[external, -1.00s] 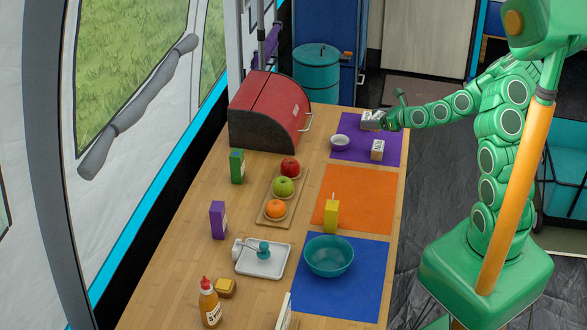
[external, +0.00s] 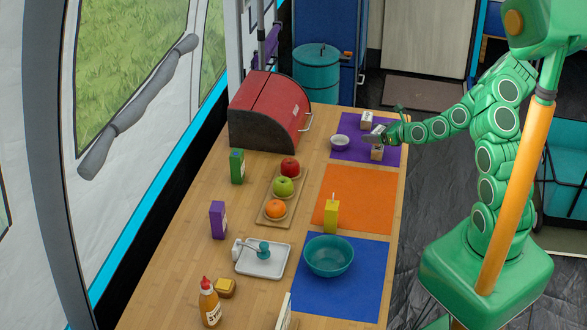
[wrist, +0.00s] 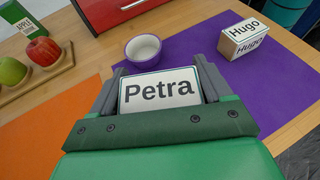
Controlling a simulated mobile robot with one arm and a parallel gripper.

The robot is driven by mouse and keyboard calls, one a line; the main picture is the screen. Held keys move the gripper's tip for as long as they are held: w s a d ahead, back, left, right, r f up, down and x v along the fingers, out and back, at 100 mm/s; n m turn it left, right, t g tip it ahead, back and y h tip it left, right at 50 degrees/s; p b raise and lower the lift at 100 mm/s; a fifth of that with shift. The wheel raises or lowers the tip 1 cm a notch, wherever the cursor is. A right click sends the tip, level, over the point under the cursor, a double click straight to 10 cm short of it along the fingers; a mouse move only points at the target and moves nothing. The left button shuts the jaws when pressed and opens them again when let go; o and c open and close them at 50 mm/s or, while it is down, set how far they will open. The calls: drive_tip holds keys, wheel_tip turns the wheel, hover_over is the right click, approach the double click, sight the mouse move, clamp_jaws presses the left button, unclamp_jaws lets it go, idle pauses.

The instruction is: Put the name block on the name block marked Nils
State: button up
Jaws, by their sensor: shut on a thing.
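My gripper (wrist: 160,72) is shut on a white name block marked Petra (wrist: 158,93), its fingers at the block's left and right sides. In the external view my gripper (external: 377,139) is at the purple mat, over a small block (external: 377,154) that it partly hides. A second white name block, marked Hugo (wrist: 243,36), stands apart on the purple mat (wrist: 196,50), ahead and to the right in the wrist view. The Hugo block shows in the external view too (external: 366,121). The name Nils is not readable in either view.
A small white bowl (wrist: 143,49) stands left of the Hugo block. The red bread box (external: 270,110) is behind it. A fruit tray (external: 273,208), a yellow carton (external: 331,217) and a teal bowl (external: 329,256) stand nearer. The orange mat (external: 368,197) is mostly clear.

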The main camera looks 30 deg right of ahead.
drive_tip(key=shift+f, duration=0.8)
drive_tip(key=o, duration=1)
drive_tip(key=shift+f, duration=0.1)
